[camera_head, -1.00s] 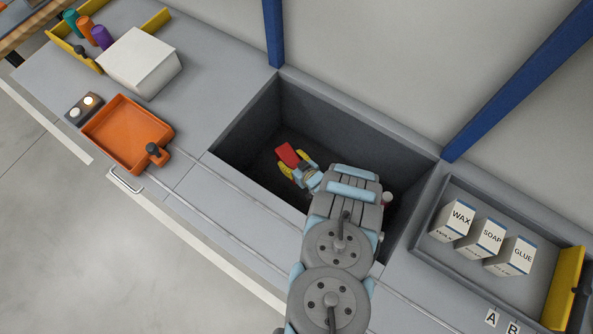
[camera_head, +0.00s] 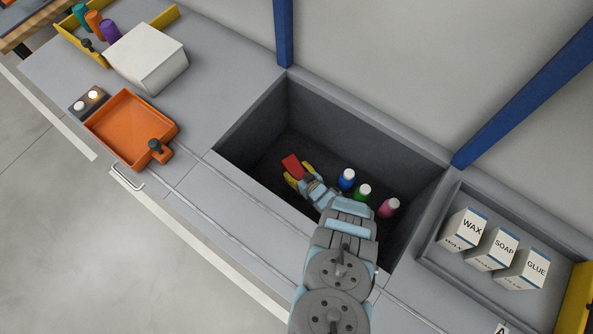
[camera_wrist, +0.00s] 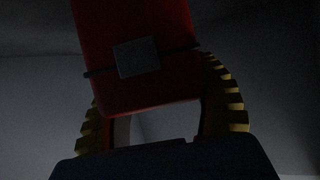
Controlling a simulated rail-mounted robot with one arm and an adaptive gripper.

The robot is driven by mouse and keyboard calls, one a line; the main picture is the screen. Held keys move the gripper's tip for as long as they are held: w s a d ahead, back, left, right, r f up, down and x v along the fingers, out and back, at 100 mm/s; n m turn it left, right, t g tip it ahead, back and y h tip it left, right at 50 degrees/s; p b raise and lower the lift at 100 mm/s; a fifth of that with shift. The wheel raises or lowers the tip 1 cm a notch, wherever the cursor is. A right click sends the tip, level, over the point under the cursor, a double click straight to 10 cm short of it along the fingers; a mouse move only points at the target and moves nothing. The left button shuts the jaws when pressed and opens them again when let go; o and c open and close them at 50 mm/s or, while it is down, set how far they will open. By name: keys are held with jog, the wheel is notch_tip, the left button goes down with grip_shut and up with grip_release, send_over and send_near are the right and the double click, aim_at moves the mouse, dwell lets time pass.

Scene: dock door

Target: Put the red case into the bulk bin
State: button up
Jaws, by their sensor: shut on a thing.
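The red case (camera_head: 292,164) is held by my gripper (camera_head: 298,174), whose yellow fingers are shut on it. In the head view the gripper and case are down inside the dark grey bulk bin (camera_head: 345,110), toward its left part. In the wrist view the red case (camera_wrist: 135,55) fills the upper middle between the yellow ridged fingers (camera_wrist: 165,125). A grey square patch and a dark band show on its face. I cannot tell whether the case touches the bin floor.
Blue (camera_head: 346,180), green (camera_head: 363,193) and pink (camera_head: 389,208) bottles stand in the bin right of my gripper. An orange tray (camera_head: 130,125) and white box (camera_head: 147,58) are on the left. A tray at right holds WAX (camera_head: 464,231), SOAP (camera_head: 492,249) and GLUE (camera_head: 523,268) boxes.

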jog(key=shift+w+r, duration=0.15)
jog(key=o, duration=1.3)
jog(key=shift+c, duration=0.2)
jog(key=shift+p+v, duration=0.8)
jog(key=shift+v, duration=0.8)
jog(key=shift+p+v, duration=0.3)
jog(key=shift+v, duration=0.9)
